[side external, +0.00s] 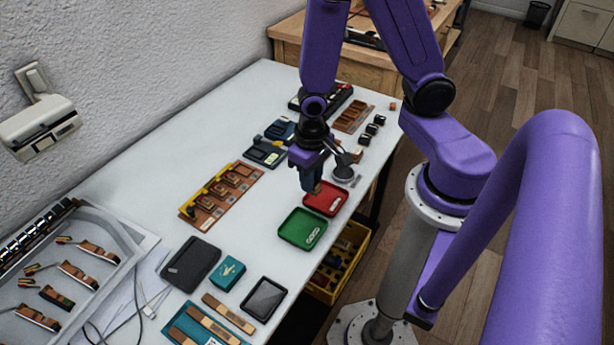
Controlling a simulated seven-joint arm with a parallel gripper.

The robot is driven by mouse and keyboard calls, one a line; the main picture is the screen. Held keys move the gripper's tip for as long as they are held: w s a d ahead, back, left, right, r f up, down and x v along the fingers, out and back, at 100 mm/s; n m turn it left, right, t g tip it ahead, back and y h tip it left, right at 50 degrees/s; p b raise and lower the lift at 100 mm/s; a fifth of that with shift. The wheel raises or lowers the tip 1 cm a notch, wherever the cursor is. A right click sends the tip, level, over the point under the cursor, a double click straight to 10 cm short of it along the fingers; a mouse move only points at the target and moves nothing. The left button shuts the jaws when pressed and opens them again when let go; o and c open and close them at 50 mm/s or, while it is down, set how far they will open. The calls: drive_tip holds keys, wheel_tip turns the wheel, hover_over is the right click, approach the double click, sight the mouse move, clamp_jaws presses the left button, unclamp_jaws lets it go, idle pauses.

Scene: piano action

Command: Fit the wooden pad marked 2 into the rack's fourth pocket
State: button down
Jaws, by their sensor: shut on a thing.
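My gripper (314,188) points down above the left part of the red tray (337,203). It is shut on a small brown wooden piece (317,187), mostly hidden between the fingers; no mark on it can be read. A brown rack (187,212) with a yellow back edge lies to the left of my gripper, with several pockets in a row. Wooden pieces appear to sit in some of its pockets, but its pocket numbers are too small to read. A second, smaller brown rack (352,116) with pockets lies farther back.
A green tray (302,229) lies in front of the red one. Dark blue holders (265,152) stand behind the gripper, and small black blocks (372,130) line the right edge. A black case (190,264), teal box (228,273) and tablet (265,298) lie nearer. White table (150,195) left of the rack is clear.

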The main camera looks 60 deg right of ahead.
drive_tip(key=w+d+f+n, duration=0.1)
drive_tip(key=w+d+f, duration=0.2)
drive_tip(key=w, duration=1)
drive_tip(key=w+d+f, duration=0.2)
drive_tip(key=w+f, duration=0.1)
drive_tip(key=w, duration=1)
drive_tip(key=shift+w+f, duration=0.15)
drive_tip(key=shift+f, duration=2.45)
drive_tip(key=shift+f, duration=0.35)
drive_tip(key=c, duration=0.9)
unclamp_jaws()
wheel_tip(320, 180, up, 7)
